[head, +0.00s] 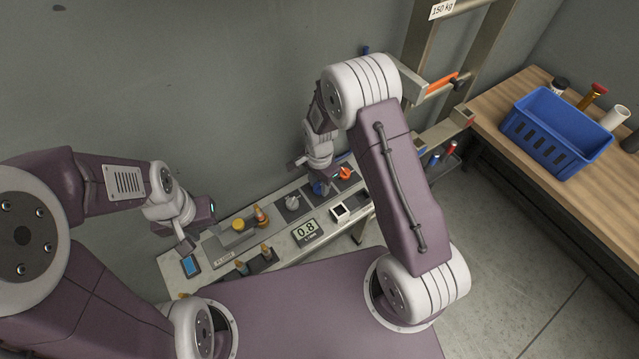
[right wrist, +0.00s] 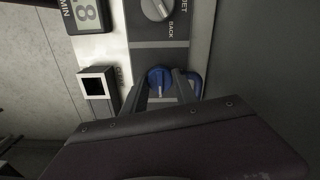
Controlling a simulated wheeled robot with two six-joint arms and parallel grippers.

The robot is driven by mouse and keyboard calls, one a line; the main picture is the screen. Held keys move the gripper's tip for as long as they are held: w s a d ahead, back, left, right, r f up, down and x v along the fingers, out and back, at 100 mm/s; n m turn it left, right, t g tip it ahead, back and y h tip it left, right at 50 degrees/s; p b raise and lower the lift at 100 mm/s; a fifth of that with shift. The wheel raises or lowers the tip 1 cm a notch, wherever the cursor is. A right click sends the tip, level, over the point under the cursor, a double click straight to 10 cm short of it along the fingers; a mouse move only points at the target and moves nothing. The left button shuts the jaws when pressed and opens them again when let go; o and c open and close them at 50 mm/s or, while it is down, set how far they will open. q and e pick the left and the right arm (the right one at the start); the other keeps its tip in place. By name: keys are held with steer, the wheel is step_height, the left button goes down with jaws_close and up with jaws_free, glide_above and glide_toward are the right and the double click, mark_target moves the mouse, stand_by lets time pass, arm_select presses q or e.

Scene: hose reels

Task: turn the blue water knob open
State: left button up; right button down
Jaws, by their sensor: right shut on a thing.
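The blue water knob (right wrist: 159,82) sits on a dark plate of the panel, with a white pointer line on its face. It also shows in the head view (head: 320,188), partly hidden below my right gripper (head: 318,174). In the right wrist view my right gripper (right wrist: 163,92) has one finger on each side of the knob and is shut on it. My left gripper (head: 193,228) is above the left part of the panel, away from the knob. Its fingertips are too small to tell open from shut.
A grey knob (head: 292,202) and an orange-red knob (head: 346,173) flank the blue one. A display (head: 305,229) reading 0.8 and a white-framed square (head: 340,212) are in front. A blue basket (head: 553,135) stands on the wooden bench at right. The wall is close behind.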

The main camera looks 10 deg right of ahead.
mark_target(319, 186)
stand_by(0.5)
steer(key=c, duration=1)
jaws_free()
steer(key=shift+o, duration=0.2)
step_height(319, 186, up, 9)
steer(key=shift+r+b, duration=0.1)
steer(key=shift+b, duration=0.65)
